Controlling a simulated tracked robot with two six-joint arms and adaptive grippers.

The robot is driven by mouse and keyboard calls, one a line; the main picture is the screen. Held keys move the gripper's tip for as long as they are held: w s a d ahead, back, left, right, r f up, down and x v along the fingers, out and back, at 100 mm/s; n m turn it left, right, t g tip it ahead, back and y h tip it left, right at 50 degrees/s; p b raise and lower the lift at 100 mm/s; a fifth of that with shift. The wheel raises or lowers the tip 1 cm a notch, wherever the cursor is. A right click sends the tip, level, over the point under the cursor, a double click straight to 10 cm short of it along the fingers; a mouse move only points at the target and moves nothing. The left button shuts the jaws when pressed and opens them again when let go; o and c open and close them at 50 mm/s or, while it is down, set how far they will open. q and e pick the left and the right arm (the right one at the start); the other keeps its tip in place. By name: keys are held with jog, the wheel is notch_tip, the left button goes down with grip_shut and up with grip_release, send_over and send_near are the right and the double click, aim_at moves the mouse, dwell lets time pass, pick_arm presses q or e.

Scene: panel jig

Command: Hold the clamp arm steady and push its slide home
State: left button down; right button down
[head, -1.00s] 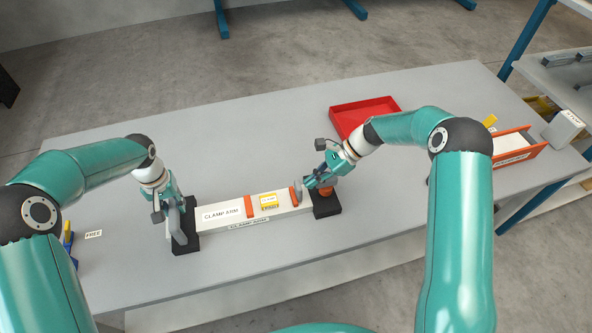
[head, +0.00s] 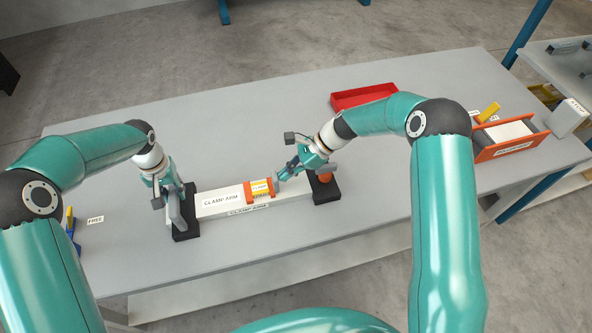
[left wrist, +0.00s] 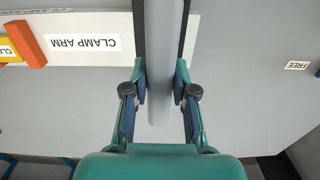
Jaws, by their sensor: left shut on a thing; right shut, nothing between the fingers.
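The white clamp arm (head: 220,202) lies along the bench between two black end blocks. Two orange bands (head: 247,192) stand on it, one at each side of a yellow label (head: 260,187). The right band, the slide (head: 271,187), is close against the label. My left gripper (head: 174,205) is shut on the grey upright bar (left wrist: 165,60) at the arm's left end; the left wrist view shows a finger on each side. My right gripper (head: 282,177) is shut and empty, its tips at the slide's right side by a grey pad. It partly hides the pad, so contact is unclear.
A red tray (head: 364,96) stands behind my right arm. An orange-sided bin (head: 510,140) and a grey stop box (head: 570,117) are at the right. A FREE label (head: 95,219) and blue-yellow item (head: 70,230) lie at the left. The bench's middle back is clear.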

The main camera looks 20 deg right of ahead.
pick_arm(q)
jog(key=shift+s+d+f, duration=0.15)
jog(key=shift+d+f, duration=0.1)
jog(key=shift+d, duration=0.25)
pick_arm(e)
jog(key=shift+s+a, duration=0.25)
jog(key=shift+a, duration=0.3)
pick_arm(q)
jog(key=shift+a, duration=0.3)
pick_arm(e)
jog(key=v, duration=1)
jog(key=shift+w+d, duration=0.25)
jog(key=shift+d, duration=0.35)
jog(key=shift+f, duration=0.1)
pick_arm(q)
jog(key=c, duration=1.4)
grip_release()
jog(key=o, duration=0.5)
jog(key=shift+a, duration=0.1)
jog(key=shift+o, duration=0.2)
jog(key=shift+w+r, duration=0.1)
jog(key=shift+w, duration=0.1)
pick_arm(e)
jog(key=shift+w, duration=0.1)
